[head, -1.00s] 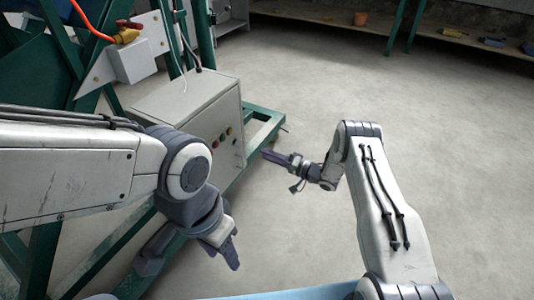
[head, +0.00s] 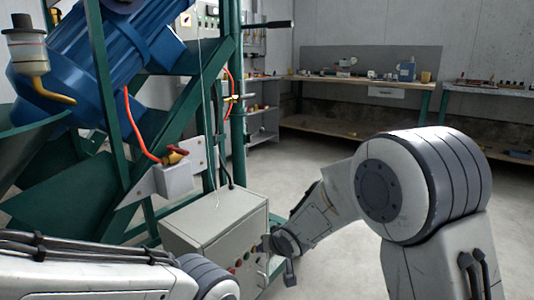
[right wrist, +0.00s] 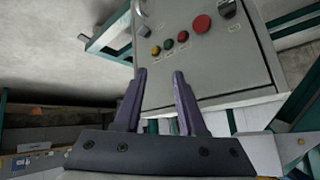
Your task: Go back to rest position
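My right gripper (right wrist: 160,73) shows in the right wrist view with its two purple fingers spread and nothing between them. A grey control box (right wrist: 205,60) with coloured buttons lies beyond the fingers. In the head view this control box (head: 215,225) stands at lower middle, with the end of my right arm in front of its right side. The fingers are hard to make out there. My left arm crosses the lower left corner, and its gripper is out of the frame.
A green frame (head: 236,110) carrying a blue motor (head: 110,60) fills the left side. A red hose (head: 137,125) runs to a valve on a small grey box (head: 176,178). Workbenches (head: 355,82) line the back wall. Open floor lies in the middle.

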